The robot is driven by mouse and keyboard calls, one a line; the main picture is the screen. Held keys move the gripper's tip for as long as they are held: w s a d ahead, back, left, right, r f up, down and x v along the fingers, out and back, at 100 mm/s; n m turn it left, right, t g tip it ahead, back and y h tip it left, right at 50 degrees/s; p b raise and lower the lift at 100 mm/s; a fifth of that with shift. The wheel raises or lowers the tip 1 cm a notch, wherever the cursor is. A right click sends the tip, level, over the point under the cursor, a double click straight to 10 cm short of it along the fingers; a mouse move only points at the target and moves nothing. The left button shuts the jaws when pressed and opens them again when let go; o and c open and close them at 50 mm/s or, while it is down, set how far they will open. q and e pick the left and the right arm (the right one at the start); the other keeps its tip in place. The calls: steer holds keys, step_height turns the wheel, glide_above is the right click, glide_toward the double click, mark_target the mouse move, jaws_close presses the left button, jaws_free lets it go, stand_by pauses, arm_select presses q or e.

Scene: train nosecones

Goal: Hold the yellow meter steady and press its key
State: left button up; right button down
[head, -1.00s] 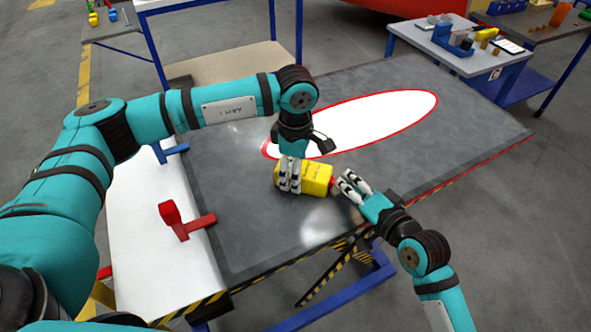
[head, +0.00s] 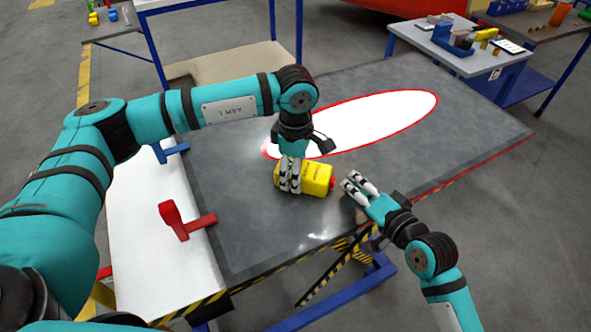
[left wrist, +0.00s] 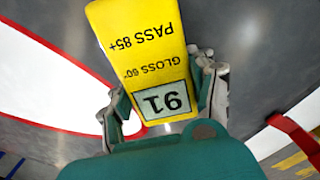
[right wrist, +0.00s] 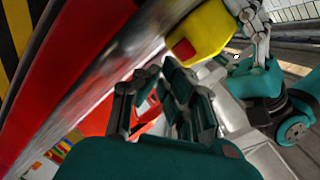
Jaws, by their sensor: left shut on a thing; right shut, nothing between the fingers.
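The yellow meter (head: 318,177) lies on the dark grey panel. My left gripper (head: 289,188) is shut around its left part from above. My right gripper (head: 350,181) is shut and empty, just right of the key end, with a small gap between.
A white and red oval (head: 375,118) is marked on the panel behind the meter. A red clamp (head: 184,220) and a blue clamp (head: 170,152) stand at the panel's left edge. A side table (head: 440,52) with small items stands behind right.

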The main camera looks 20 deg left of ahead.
arm_select(q)
steer(key=shift+s+f, duration=0.1)
steer(key=shift+f, duration=0.05)
arm_select(e)
steer(key=shift+d, duration=2.95)
arm_select(q)
steer(key=o, duration=1.6)
